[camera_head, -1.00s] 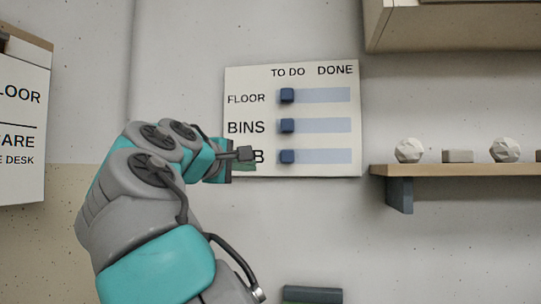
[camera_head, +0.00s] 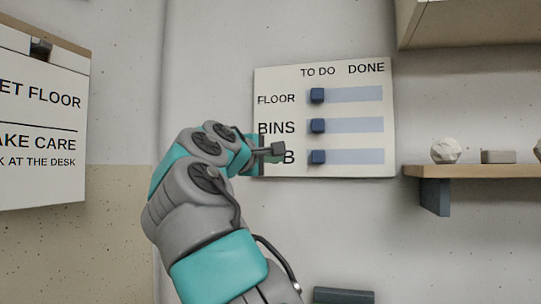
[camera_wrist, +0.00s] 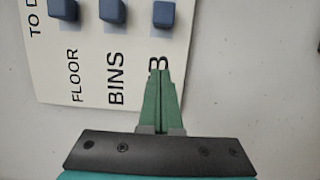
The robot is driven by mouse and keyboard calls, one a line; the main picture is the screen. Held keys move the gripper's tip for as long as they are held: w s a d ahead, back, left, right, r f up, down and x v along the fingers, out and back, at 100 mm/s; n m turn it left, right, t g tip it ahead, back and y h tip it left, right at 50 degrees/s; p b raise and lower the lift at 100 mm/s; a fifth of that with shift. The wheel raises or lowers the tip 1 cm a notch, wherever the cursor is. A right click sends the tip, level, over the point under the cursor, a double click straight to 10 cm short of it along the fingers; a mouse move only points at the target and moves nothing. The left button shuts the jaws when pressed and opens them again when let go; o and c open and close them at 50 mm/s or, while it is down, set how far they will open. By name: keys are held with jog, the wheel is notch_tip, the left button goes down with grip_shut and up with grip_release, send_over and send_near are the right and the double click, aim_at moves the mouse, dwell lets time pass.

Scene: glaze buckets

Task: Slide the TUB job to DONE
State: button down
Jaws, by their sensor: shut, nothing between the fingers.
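The white job board (camera_head: 348,167) hangs on the wall with columns TO DO and DONE. Its rows are FLOOR, BINS and a third label partly hidden by my arm, with only a B showing. The third row's blue slider (camera_head: 317,157) sits at the TO DO end of its pale track (camera_head: 358,157). It also shows at the top of the wrist view (camera_wrist: 164,14). My gripper (camera_wrist: 161,74) is shut and empty, its green fingertips over the third label, short of that slider. In the head view my arm mostly hides the fingers.
The FLOOR slider (camera_head: 317,96) and BINS slider (camera_head: 316,126) are also at the TO DO end. A wooden shelf (camera_head: 470,171) with pale stones is right of the board. A cabinet (camera_head: 465,25) hangs above. A sign (camera_head: 40,130) is at left.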

aim_at(318, 157)
jog(key=x, duration=0.5)
jog(key=shift+p, duration=0.4)
jog(key=shift+s+d+b, duration=0.3)
jog(key=shift+d+b, duration=0.4)
jog(key=shift+d, duration=0.1)
jog(key=shift+s+d+b, duration=0.1)
jog(key=shift+d+b, duration=0.25)
jog(key=shift+d, duration=0.75)
jog(key=shift+s+d, duration=0.1)
